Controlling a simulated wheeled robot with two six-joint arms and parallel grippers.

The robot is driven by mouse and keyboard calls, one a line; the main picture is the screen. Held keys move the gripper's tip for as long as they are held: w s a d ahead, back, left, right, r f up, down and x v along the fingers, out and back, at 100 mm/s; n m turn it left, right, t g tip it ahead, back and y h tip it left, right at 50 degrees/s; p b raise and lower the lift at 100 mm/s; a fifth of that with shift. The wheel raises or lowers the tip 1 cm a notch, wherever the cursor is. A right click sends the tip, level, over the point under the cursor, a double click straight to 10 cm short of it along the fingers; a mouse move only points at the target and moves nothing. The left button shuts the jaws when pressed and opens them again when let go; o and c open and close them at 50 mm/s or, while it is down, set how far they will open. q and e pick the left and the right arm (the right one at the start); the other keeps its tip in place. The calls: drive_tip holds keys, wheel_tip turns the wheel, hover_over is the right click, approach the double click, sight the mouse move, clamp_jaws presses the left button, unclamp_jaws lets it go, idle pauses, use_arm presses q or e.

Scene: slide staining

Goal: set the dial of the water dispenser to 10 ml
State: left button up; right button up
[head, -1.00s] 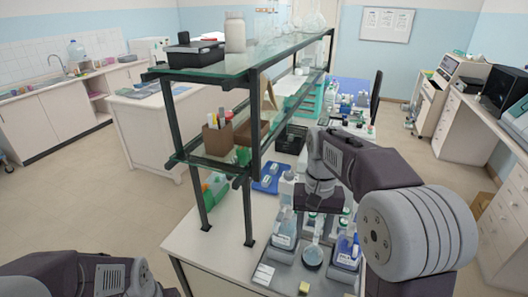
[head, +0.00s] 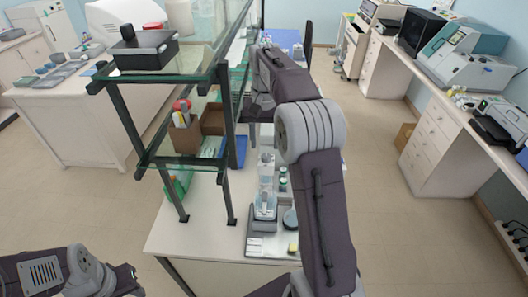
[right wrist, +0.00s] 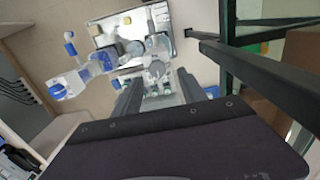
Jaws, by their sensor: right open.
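A tall pale bottle-like apparatus (head: 265,197) with a bluish part stands on the grey tray (head: 270,245) on the bench. I take it for the water dispenser, but its dial and scale are too small to read. My right gripper (head: 256,125) is beyond and above it, beside the shelf, pointing down; my arm partly hides the tray's right side. In the right wrist view, the open, empty jaws (right wrist: 160,92) have clear and pale labware behind them, apart from the fingers.
A glass shelf rack (head: 160,160) with dark posts stands close to the left of my right arm. A blue-capped bottle (right wrist: 65,86) shows in the right wrist view. Open floor lies to the right.

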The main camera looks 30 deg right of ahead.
sight(267, 156)
drive_tip(key=f, duration=0.4)
drive_tip(key=shift+s+d+f, duration=0.1)
drive_tip(key=shift+d+f, duration=0.05)
drive_tip(key=shift+d, duration=0.05)
drive_tip(key=shift+s+d+f, duration=0.15)
drive_tip(key=shift+d+f, duration=0.05)
drive_tip(key=shift+f, duration=0.1)
drive_tip(key=shift+a, duration=0.2)
drive_tip(key=shift+c, duration=0.3)
drive_tip(key=shift+w+a, duration=0.1)
drive_tip(key=shift+w, duration=0.1)
drive_tip(key=c, duration=0.5)
clamp_jaws()
use_arm(q)
drive_tip(key=shift+s+d+r, duration=0.1)
drive_tip(key=shift+d+r, duration=0.15)
use_arm(e)
drive_tip(key=shift+s, duration=0.1)
use_arm(q)
drive_tip(key=shift+r+p, duration=0.15)
drive_tip(key=shift+p, duration=0.25)
use_arm(e)
drive_tip(key=shift+r, duration=0.1)
